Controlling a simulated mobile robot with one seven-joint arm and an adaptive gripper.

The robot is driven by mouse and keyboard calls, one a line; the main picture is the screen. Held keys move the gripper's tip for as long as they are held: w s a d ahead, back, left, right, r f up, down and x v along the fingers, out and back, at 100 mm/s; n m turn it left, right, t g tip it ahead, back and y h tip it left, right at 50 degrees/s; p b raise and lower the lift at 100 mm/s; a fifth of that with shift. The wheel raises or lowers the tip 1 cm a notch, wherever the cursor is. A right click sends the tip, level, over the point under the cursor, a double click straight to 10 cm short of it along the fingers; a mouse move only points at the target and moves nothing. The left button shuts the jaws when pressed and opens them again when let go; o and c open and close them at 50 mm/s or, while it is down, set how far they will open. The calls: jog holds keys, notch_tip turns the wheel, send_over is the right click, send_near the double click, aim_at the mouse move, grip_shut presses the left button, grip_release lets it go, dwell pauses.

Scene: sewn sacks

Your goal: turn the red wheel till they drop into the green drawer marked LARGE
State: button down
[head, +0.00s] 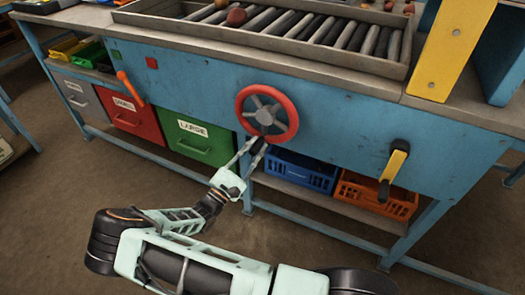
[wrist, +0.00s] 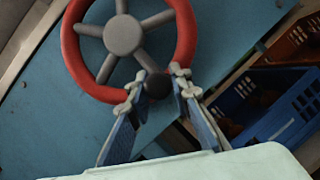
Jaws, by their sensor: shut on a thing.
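The red wheel (head: 292,112), with a grey hub and spokes, is on the blue front panel of the sorting bench. My gripper (head: 256,146) reaches up to its lower edge. In the wrist view the fingers (wrist: 157,92) are closed around a dark round knob (wrist: 158,84) at the bottom of the wheel (wrist: 186,30). The green drawer (head: 203,143) marked LARGE is below and left of the wheel and looks shut. A few reddish-brown round items (head: 237,17) lie on the rollers (head: 285,23) above; more are at the back right.
A red drawer (head: 133,117) and a grey drawer (head: 80,98) are left of the green one. An orange lever (head: 129,87) sticks out above them. Blue (head: 303,172) and orange (head: 375,197) crates sit on the low shelf. A yellow-handled crank (head: 394,168) is at the right.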

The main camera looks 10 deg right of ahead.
jog(key=w+a+m+g, duration=0.1)
jog(key=a+m+g, duration=0.1)
jog(key=m, duration=0.2)
jog(key=m+g+y, duration=0.2)
jog(key=m+g, duration=0.2)
jog(key=m, duration=0.8)
send_near(245, 117)
jog(key=x, duration=0.4)
jog(key=shift+w+d+f+p, duration=0.1)
jog(key=shift+d+p, duration=0.1)
jog(key=shift+p, duration=0.1)
notch_tip(245, 117, up, 6)
jog(key=m+y+b, duration=0.2)
jog(key=m+y, duration=0.1)
jog(key=m, duration=0.3)
jog(key=shift+s+d+t, duration=0.3)
jog(key=shift+d+t, duration=0.1)
jog(key=shift+d, duration=0.05)
